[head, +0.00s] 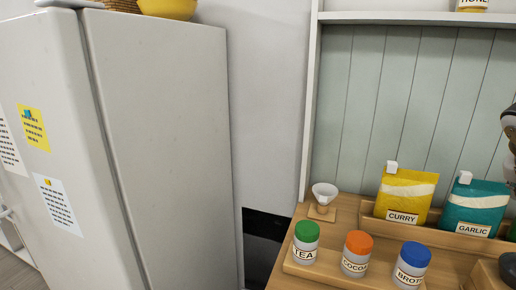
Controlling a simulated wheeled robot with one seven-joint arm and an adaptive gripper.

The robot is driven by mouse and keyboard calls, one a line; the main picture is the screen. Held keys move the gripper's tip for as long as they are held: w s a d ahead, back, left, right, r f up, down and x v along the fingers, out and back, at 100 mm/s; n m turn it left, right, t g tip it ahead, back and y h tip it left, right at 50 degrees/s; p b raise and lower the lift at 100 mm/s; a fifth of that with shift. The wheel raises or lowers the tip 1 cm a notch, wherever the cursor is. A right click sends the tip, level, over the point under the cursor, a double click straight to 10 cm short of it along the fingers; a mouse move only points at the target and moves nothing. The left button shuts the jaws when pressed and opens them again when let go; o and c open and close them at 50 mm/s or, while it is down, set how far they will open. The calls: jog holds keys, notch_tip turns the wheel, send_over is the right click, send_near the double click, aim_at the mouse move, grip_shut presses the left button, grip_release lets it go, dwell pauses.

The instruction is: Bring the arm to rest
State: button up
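My arm shows only as a dark and grey piece at the far right edge of the head view, in front of the green panelled back of the shelf unit. The rest of the arm is cut off by the picture's edge. My gripper's fingers cannot be made out, so I cannot see whether it holds anything. The wooden counter (274,277) lies below and left of the arm piece.
Jars labelled tea (306,235), cocoa (357,246) and broth (411,257) stand in a wooden tray. Behind are curry (405,190) and garlic (474,204) bags and a white cup (324,194). A fridge (165,140) fills the left.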

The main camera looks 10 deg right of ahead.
jog(key=w+a+r+n+t+y, duration=0.1)
jog(key=w+a+r+n+t, duration=0.5)
jog(key=n, duration=0.3)
jog(key=w+a+r+n+t+y, duration=0.25)
jog(key=w+a+n, duration=0.35)
jog(key=a+n, duration=0.35)
jog(key=a+n+t+y, duration=0.2)
jog(key=a+n+y, duration=0.2)
jog(key=a+n, duration=0.55)
jog(key=s+a+f+n+g+y+p, duration=0.1)
jog(key=s+a+f+n+g+y, duration=0.4)
jog(key=a+n, duration=0.65)
jog(key=s+d+f+n+g+h, duration=0.1)
jog(key=s+f+n+g, duration=0.1)
jog(key=s+n, duration=0.3)
jog(key=s+d+f+n+g+h, duration=0.1)
jog(key=s+f+n+g+h, duration=0.1)
jog(key=s+f+n, duration=0.3)
jog(key=s+p, duration=0.1)
jog(key=s, duration=0.3)
jog(key=shift+s+d+f, duration=0.15)
jog(key=shift+d+f, duration=0.1)
